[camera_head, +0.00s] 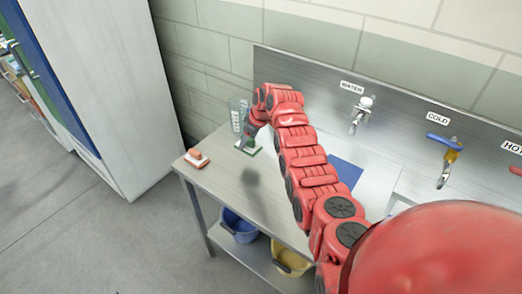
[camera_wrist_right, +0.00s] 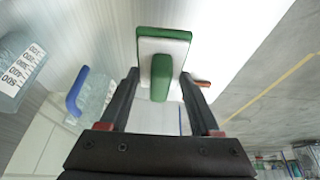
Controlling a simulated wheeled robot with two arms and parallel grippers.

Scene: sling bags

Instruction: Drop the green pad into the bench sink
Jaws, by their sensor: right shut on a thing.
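The green pad (camera_wrist_right: 182,40), a white block with a green face and green grip, is between the fingers of my right gripper (camera_wrist_right: 160,76), which is shut on it. In the head view the pad (camera_head: 249,151) shows at the end of my red arm, left of the sink. The right gripper (camera_head: 246,138) is partly hidden there by the arm. A dark shadow lies on the bench below. The bench sink (camera_head: 378,181) is a pale basin under the taps, partly covered by my arm. My left gripper is not in view.
An orange-and-white pad (camera_head: 196,157) sits at the bench's left corner. A clear marked container (camera_head: 237,112) stands by the back wall. Taps (camera_head: 358,114) line the metal backsplash. Blue (camera_head: 238,226) and yellow (camera_head: 291,258) buckets sit below.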

